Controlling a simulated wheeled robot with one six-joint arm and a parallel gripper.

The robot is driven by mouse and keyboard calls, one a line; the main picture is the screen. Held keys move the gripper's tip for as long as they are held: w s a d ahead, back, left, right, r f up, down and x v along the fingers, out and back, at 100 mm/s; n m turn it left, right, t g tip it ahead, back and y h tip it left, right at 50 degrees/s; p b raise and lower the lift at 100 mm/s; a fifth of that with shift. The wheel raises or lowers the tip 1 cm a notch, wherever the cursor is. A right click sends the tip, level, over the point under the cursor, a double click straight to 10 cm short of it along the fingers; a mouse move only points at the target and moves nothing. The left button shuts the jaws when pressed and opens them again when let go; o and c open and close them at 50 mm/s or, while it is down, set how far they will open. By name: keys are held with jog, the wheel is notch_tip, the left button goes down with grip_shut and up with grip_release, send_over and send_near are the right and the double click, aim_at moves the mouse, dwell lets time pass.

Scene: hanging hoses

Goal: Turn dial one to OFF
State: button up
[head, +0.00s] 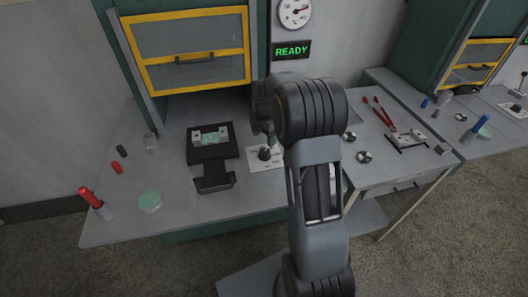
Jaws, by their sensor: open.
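A dark knob (264,153) stands on a white plate (258,165) with small markings, on the grey workbench; I take it to be dial one. The markings and the knob's pointing direction are too small to read. My gripper (263,138) is open, pointing down just above and behind the knob. I cannot tell whether the fingers touch it. My arm hides the right part of the plate and the bench just beside it.
A black fixture (210,152) holding a green-and-white part stands left of the plate. A red-topped cylinder (92,198), a green-lidded jar (150,202) and a glass (151,143) are farther left. Red-handled pliers (383,112) lie right. A READY sign (291,50) and gauge (295,12) are behind.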

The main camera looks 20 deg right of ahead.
aim_at(264, 151)
notch_tip(264, 151, down, 8)
jog(key=shift+f+p, duration=0.25)
jog(key=shift+p, duration=0.1)
jog(key=shift+c, duration=0.3)
